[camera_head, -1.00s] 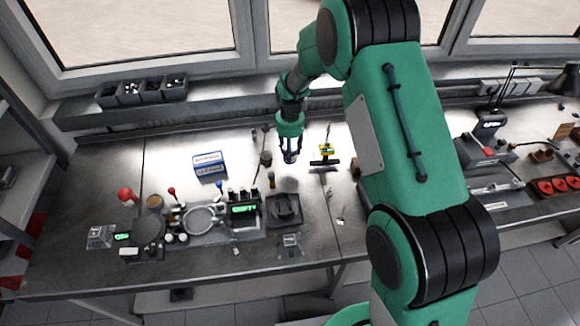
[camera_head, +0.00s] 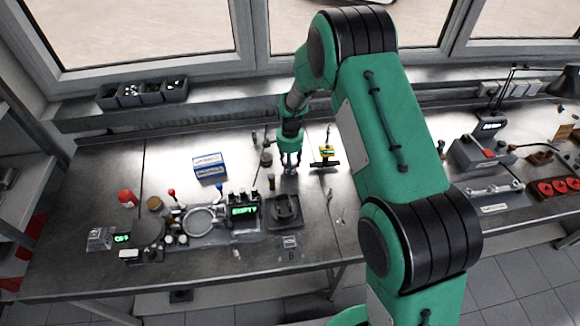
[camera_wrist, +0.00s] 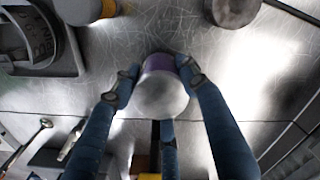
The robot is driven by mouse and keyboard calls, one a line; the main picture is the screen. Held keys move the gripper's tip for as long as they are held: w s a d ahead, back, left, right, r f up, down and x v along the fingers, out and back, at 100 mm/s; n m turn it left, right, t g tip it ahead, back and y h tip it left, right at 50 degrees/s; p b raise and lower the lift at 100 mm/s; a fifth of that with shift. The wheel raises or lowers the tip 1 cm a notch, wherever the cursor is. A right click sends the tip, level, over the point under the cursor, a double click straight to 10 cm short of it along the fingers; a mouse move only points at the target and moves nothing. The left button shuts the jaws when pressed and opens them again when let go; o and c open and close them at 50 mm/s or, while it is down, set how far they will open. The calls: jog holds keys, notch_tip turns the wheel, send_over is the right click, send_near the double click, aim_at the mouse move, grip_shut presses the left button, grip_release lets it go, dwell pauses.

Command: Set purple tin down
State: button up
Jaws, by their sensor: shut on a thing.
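The purple tin (camera_wrist: 162,92) shows in the wrist view as a round grey top with a purple side band, between the fingers of my gripper (camera_wrist: 160,85). The fingers are closed around it, touching its sides. In the head view my gripper (camera_head: 290,168) points straight down over the middle of the workbench, with its tips close to the bench top. The tin is too small and covered there to make out clearly. I cannot tell whether its base touches the bench.
A black tray (camera_head: 285,226) stands in front of my gripper, and a yellow-and-black tool (camera_head: 326,153) lies to its right. A blue-and-white box (camera_head: 209,168) is to the left. In the wrist view, a dark cylinder (camera_wrist: 232,12) and an orange-banded cylinder (camera_wrist: 85,10) stand near. Bare metal lies between them.

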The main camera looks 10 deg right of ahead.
jog(key=shift+f, duration=0.4)
jog(key=shift+f, duration=0.15)
jog(key=o, duration=1.4)
notch_tip(320, 180, up, 12)
jog(key=shift+r, duration=0.15)
